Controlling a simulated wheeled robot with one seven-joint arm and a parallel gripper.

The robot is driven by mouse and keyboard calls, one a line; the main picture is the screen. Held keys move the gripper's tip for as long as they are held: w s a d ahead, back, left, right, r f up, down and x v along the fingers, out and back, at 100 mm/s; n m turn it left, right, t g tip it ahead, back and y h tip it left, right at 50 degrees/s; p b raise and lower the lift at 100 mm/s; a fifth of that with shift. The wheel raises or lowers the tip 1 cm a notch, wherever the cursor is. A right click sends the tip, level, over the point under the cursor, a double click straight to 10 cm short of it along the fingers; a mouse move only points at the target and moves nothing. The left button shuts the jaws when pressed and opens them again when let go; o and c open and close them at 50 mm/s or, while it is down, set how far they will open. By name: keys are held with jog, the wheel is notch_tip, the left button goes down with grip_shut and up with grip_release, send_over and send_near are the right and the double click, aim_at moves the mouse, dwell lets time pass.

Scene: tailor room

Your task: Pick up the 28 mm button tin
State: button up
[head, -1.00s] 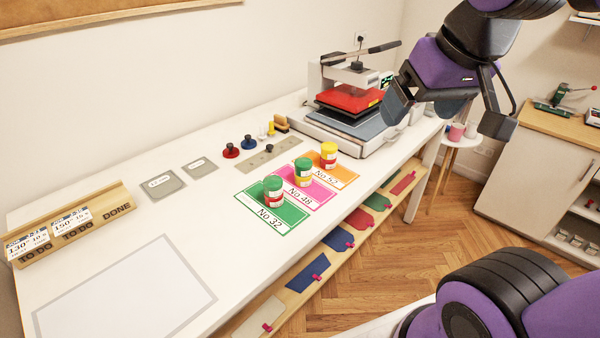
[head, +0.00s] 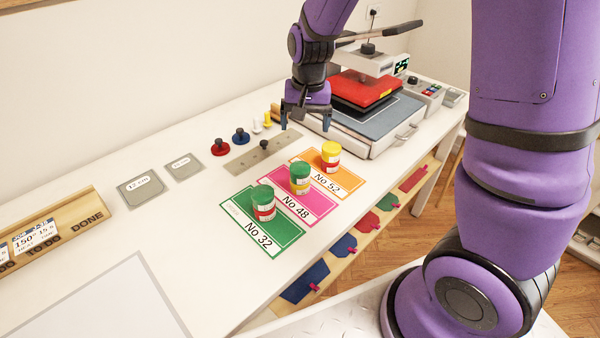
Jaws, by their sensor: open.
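Three small round tins stand upright on coloured cards on the white table. A green-lidded tin with a red and white band (head: 263,203) is on the green No 32 card (head: 283,238). A yellow-lidded tin with a red band (head: 330,157) is on the orange No 52 card (head: 346,180). No size is readable on them, so I cannot tell which is the 28 mm one. My gripper (head: 305,122) points down, open and empty, behind the tins and apart from them.
A heat press (head: 365,98) with a red plate stands behind and right of my gripper. A grey strip (head: 242,160) and red (head: 220,147) and blue (head: 240,136) knobbed pieces lie left. A wooden rack (head: 60,225) is far left.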

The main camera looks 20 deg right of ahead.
send_over(300, 166)
jog(key=shift+m, duration=0.3)
jog(key=f, duration=0.5)
jog(key=shift+w+f, duration=0.15)
jog(key=shift+w, duration=0.05)
notch_tip(300, 166, down, 5)
jog(key=shift+f, duration=0.1)
jog(key=shift+s+f, duration=0.2)
jog(key=shift+f, duration=2.45)
jog(key=c, duration=1.1)
jog(key=shift+o, duration=0.2)
jog(key=shift+r, duration=0.15)
